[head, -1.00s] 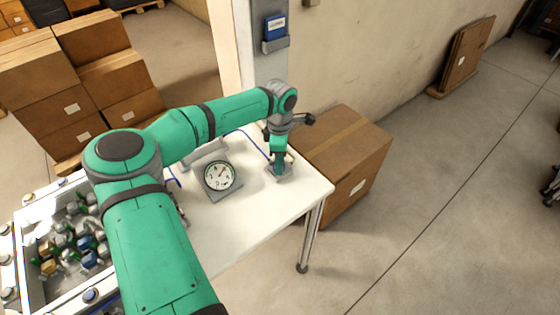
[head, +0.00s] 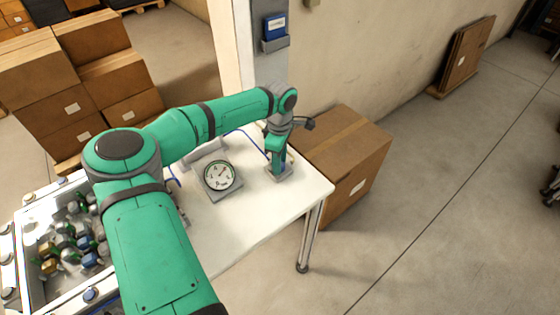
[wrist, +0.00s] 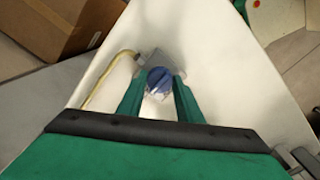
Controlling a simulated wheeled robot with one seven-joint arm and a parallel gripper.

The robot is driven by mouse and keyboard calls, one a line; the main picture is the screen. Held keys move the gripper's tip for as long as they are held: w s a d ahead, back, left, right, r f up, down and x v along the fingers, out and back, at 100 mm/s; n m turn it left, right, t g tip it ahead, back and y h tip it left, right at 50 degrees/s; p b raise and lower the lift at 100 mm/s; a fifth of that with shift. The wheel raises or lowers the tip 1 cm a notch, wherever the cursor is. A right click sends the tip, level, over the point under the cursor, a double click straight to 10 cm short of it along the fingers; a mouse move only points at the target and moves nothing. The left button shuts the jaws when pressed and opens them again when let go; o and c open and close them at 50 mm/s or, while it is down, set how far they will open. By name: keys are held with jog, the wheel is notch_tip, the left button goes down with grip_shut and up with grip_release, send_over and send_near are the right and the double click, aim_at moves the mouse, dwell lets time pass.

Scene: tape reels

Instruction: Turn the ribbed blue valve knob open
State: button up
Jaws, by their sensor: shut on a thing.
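The ribbed blue valve knob (wrist: 159,80) sits on a grey block (wrist: 158,62) on the white table. My gripper (wrist: 159,77) reaches down over it, with one green finger on each side of the knob, shut on it. In the head view, my gripper (head: 279,166) points down at the table's right end. The knob is mostly hidden there behind the gripper. A round dial gauge (head: 218,175) stands on a grey base to the left of the gripper.
The white table (head: 235,228) is mostly bare in front of the gauge. A cardboard box (head: 345,150) stands close by on the right. A bin (head: 28,278) of mixed parts is at the left. Thin blue cables run behind the gauge.

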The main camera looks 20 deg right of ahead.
jog(key=o, duration=1)
jog(key=shift+w+a, duration=0.1)
jog(key=shift+a, duration=0.1)
jog(key=shift+o, duration=0.2)
jog(key=shift+d, duration=0.1)
notch_tip(320, 180, up, 11)
jog(key=shift+f, duration=0.15)
